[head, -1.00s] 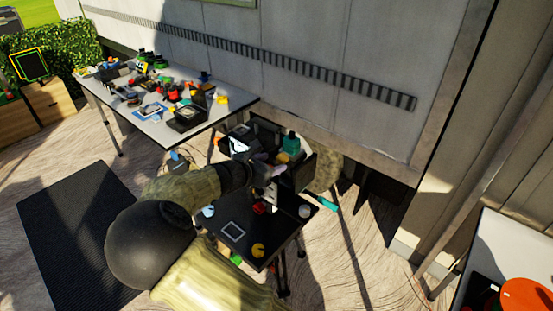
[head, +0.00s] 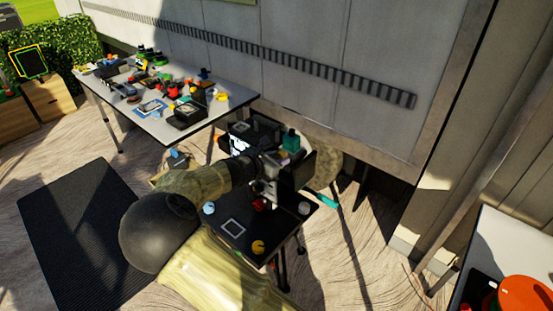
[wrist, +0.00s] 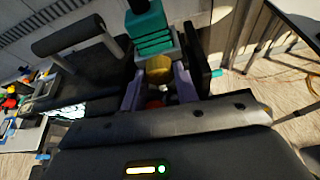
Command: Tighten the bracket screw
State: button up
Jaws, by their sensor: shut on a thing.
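My gripper (wrist: 160,82) reaches over the black cart (head: 228,246). In the wrist view its two grey-purple fingers stand on either side of a yellow round knob (wrist: 159,66) and are shut on it. A small red part (wrist: 155,104) shows between the fingers, closer to the palm. A teal ribbed block (wrist: 150,32) with a dark top stands just beyond the knob; it also shows in the head view (head: 291,141). In the head view my gripper (head: 268,184) hides the knob. I cannot make out the bracket or its screw clearly.
A teal-handled tool (head: 327,202) sticks out at the cart's right edge. A cluttered white table (head: 155,128) stands behind left.

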jog(key=shift+f+m+b, duration=0.2)
jog(key=shift+m+b, duration=0.1)
jog(key=shift+b, duration=0.5)
jog(key=shift+r+y+b, duration=0.15)
jog(key=shift+y+b, duration=0.15)
jog(key=shift+b, duration=0.3)
jog(key=shift+r, duration=0.1)
jog(key=o, duration=1)
jog(key=shift+s, duration=0.15)
jog(key=b+v, duration=0.1)
jog(key=v, duration=1.6)
jog(key=shift+s+a+b, duration=0.1)
jog(key=shift+s+b, duration=0.1)
jog(key=shift+b, duration=0.2)
